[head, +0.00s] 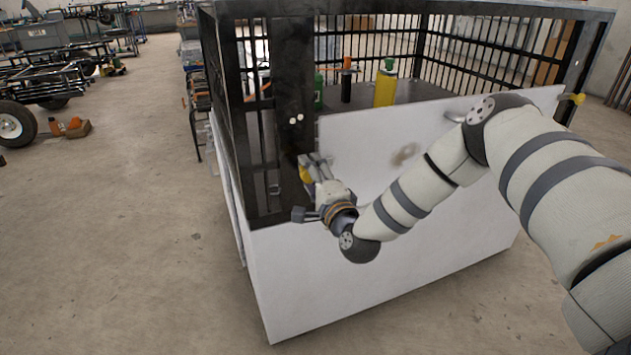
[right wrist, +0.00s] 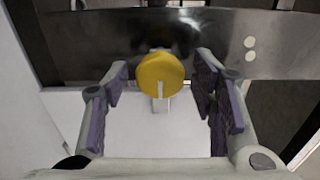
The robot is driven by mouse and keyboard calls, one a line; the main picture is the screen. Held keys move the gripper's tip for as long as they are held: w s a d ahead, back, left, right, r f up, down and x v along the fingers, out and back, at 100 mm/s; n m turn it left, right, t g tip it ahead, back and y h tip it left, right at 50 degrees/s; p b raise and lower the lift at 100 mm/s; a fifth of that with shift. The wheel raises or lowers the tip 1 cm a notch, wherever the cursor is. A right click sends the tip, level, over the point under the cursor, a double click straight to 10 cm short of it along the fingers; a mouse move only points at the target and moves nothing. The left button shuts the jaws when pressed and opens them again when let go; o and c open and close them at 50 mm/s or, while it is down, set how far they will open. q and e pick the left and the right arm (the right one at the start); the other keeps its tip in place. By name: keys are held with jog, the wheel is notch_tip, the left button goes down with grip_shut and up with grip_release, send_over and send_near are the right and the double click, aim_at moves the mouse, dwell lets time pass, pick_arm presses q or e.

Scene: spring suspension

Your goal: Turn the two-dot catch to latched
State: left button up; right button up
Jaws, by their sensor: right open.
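The two-dot catch has a yellow knob (right wrist: 160,70) on a short pale stem, seen in the right wrist view in front of a dark metal post. It also shows in the head view (head: 305,174), partly covered by my right gripper. Two white dots (head: 296,119) mark the dark post above it; they also show in the right wrist view (right wrist: 250,48). My right gripper (head: 315,166) is open, its fingers on either side of the knob with gaps between in the right wrist view (right wrist: 161,84). My left gripper is not in view.
A white panel (head: 390,255) covers the cage front below the catch. Another yellow catch (head: 572,98) is at the panel's upper right. Inside the cage stand a yellow-green cylinder (head: 386,85) and a dark bottle (head: 346,82).

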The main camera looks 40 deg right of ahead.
jog(key=v, duration=1.1)
jog(key=shift+s, duration=0.2)
jog(key=shift+a, duration=0.15)
jog(key=s+a+f+n+g+y+p, duration=0.2)
jog(key=s+a+f+n+g+y, duration=0.4)
jog(key=s+a+f+n+g, duration=0.65)
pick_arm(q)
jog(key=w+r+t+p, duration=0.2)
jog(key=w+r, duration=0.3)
pick_arm(e)
jog(key=s+f+n+g+h, duration=0.1)
jog(key=s+f+n+g, duration=0.1)
jog(key=s, duration=1.2)
jog(key=s+f+n+g+h, duration=0.1)
jog(key=s+f+n+g, duration=0.2)
jog(key=s, duration=1.2)
jog(key=n+g, duration=0.2)
jog(key=n, duration=0.1)
jog(key=shift+s+d+f, duration=0.2)
jog(key=shift+d+f, duration=0.05)
jog(key=shift+d, duration=0.1)
jog(key=shift+g, duration=0.25)
